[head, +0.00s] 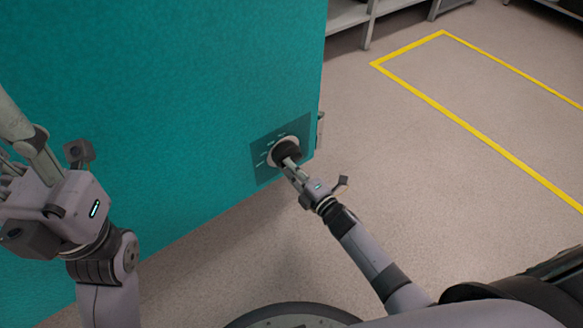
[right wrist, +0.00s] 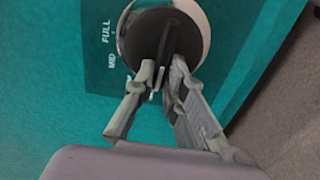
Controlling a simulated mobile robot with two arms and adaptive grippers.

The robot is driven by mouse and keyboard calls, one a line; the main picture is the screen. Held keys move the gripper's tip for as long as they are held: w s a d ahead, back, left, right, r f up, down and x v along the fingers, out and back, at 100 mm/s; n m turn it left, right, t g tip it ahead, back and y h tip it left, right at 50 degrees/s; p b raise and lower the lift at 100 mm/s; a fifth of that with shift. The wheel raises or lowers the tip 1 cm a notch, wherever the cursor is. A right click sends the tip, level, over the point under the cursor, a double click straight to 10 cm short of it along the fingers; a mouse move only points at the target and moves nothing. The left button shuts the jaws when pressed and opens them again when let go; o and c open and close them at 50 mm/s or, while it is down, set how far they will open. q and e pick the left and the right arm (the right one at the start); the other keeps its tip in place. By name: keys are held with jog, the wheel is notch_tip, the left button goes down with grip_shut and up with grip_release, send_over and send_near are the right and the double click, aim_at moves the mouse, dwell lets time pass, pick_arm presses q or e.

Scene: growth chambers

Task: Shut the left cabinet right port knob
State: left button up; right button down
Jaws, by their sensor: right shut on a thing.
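The port knob (head: 284,150) is a dark round knob with a pale ring, set low on the right part of the teal cabinet side (head: 170,90). A darker label plate (head: 262,172) with white marks surrounds it. My right gripper (head: 291,165) is at the knob, shut on its ridge. In the right wrist view the knob (right wrist: 186,14) shows a dark ridge between the fingers (right wrist: 164,82), and the words FULL and MID are readable on the plate left of it. My left gripper (head: 20,165) is raised at the left, partly cut off; its fingers are unclear.
A small metal fitting (head: 320,130) sits on the cabinet's right edge near the knob. Yellow floor tape (head: 470,135) marks an area of open floor on the right. Grey shelving (head: 365,15) stands at the back.

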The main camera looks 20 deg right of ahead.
jog(key=shift+f, duration=0.1)
dwell(0.4)
jog(key=c, duration=1.6)
grip_release()
jog(key=shift+c, duration=0.2)
jog(key=shift+s, duration=0.1)
jog(key=v, duration=1.2)
